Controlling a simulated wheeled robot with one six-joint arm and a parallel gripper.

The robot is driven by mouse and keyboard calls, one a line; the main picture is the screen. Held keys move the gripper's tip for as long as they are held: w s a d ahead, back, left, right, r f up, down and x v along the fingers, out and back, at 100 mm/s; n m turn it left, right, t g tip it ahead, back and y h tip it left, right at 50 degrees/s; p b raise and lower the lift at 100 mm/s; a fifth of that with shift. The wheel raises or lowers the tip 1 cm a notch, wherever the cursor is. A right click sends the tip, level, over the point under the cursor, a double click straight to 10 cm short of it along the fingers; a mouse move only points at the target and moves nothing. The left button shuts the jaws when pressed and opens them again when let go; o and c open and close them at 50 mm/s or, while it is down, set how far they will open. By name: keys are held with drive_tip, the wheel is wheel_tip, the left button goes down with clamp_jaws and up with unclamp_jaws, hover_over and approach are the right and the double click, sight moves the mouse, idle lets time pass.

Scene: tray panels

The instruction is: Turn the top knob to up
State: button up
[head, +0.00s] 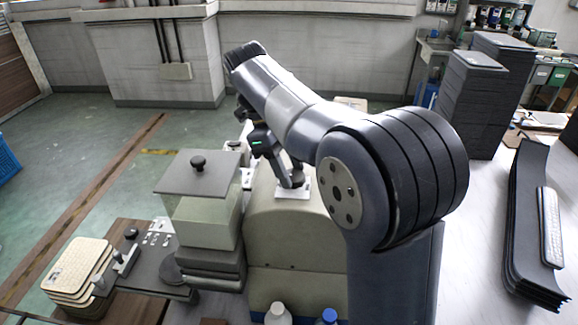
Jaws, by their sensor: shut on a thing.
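My arm reaches over the beige housing (300,240) in the middle of the head view. My gripper (291,181) points down at a small white plate (299,193) on top of this housing. It is shut on a small dark knob (297,183) at the plate. The fingers cover most of the knob, so which way it points cannot be told. Part of another white plate (247,178) shows left of the gripper, partly behind my arm.
A clear box with a grey lid (185,180) and black lid handle stands close left of the housing. A dark panel with controls (150,262) and stacked beige trays (75,265) lie lower left. Two bottles (278,315) stand in front. Dark stacked panels (470,100) are at right.

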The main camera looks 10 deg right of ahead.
drive_tip(key=shift+m, duration=0.3)
idle(0.4)
drive_tip(key=o, duration=1)
drive_tip(key=shift+c, duration=0.2)
